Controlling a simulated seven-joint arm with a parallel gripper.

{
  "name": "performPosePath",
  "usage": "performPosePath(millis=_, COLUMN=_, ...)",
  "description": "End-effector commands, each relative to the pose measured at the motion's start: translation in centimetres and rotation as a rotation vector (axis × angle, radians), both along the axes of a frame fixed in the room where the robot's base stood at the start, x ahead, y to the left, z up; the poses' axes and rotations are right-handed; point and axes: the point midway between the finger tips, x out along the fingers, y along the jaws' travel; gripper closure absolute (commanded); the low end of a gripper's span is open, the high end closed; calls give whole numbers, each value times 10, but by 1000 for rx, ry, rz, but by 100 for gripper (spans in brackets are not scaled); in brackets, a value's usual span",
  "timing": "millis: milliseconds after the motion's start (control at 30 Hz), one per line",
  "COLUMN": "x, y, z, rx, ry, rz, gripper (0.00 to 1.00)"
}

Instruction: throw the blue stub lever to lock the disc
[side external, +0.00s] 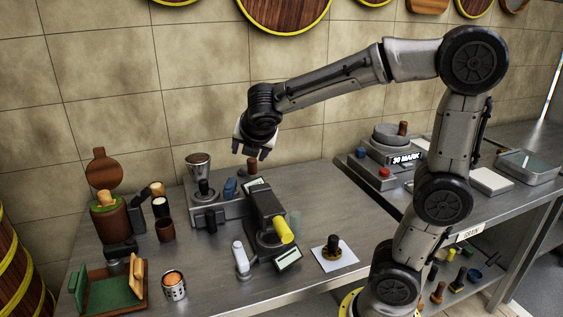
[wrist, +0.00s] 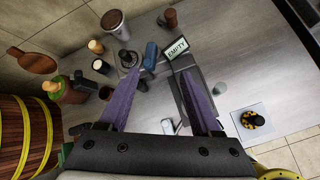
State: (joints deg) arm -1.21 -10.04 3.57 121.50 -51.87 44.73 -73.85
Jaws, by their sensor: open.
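The blue stub lever (side external: 230,188) stands on a grey metal base at the back of the bench, next to a dark disc with a black knob (side external: 204,190). In the wrist view the blue lever (wrist: 150,56) lies just beyond my left finger's tip, and the disc with its knob (wrist: 128,58) is to its left. My gripper (side external: 251,154) is in the air above and slightly right of the lever, pointing down, apart from it. In the wrist view my gripper (wrist: 166,74) has its two purple fingers spread with nothing between them.
A sign reading EMPTY (wrist: 176,48) stands right of the lever. A steel cup (side external: 198,166) is behind the disc. A dark machine with a yellow-ended handle (side external: 283,230) is in front. Cups and a green-lined box (side external: 103,288) are left. Bench right of the machine is mostly clear.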

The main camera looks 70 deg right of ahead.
Motion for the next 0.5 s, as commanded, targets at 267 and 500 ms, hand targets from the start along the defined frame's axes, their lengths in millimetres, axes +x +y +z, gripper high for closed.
performPosePath(millis=267, x=-49, y=11, z=10, rx=212, ry=-156, rz=-185, gripper=35)
performPosePath(millis=500, x=-81, y=23, z=8, rx=390, ry=-259, rz=-340, gripper=35)
